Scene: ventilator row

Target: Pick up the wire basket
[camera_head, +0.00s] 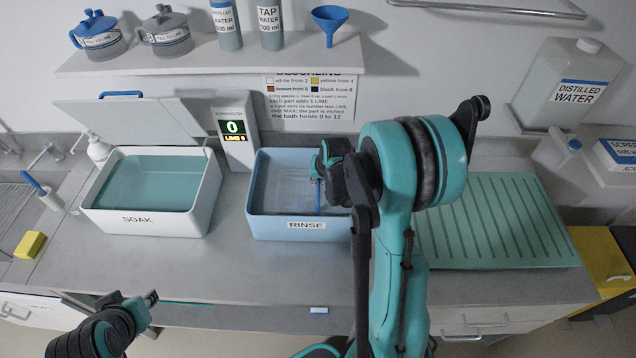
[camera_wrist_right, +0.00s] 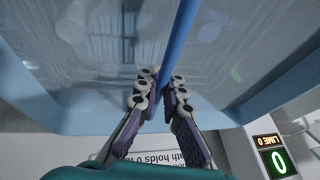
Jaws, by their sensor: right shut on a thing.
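The wire basket (camera_head: 290,193) sits inside the blue RINSE tub (camera_head: 262,224); its thin mesh shows only faintly. Its blue handle bar (camera_head: 318,195) stands up at the tub's middle. My right gripper (camera_head: 318,176) reaches over the tub from the right and is shut on this handle. In the right wrist view, the fingertips (camera_wrist_right: 163,95) pinch the blue bar (camera_wrist_right: 181,38) from both sides. My arm hides the tub's right end. My left gripper (camera_head: 151,298) is low at the left, in front of the counter, away from the basket; its jaw opening is unclear.
A white SOAK tub (camera_head: 120,222) with teal liquid stands left of the RINSE tub. A display (camera_head: 235,130) reading 0 stands behind, between them. A green ribbed drain mat (camera_head: 500,225) lies at the right. A shelf (camera_head: 200,62) with bottles hangs above.

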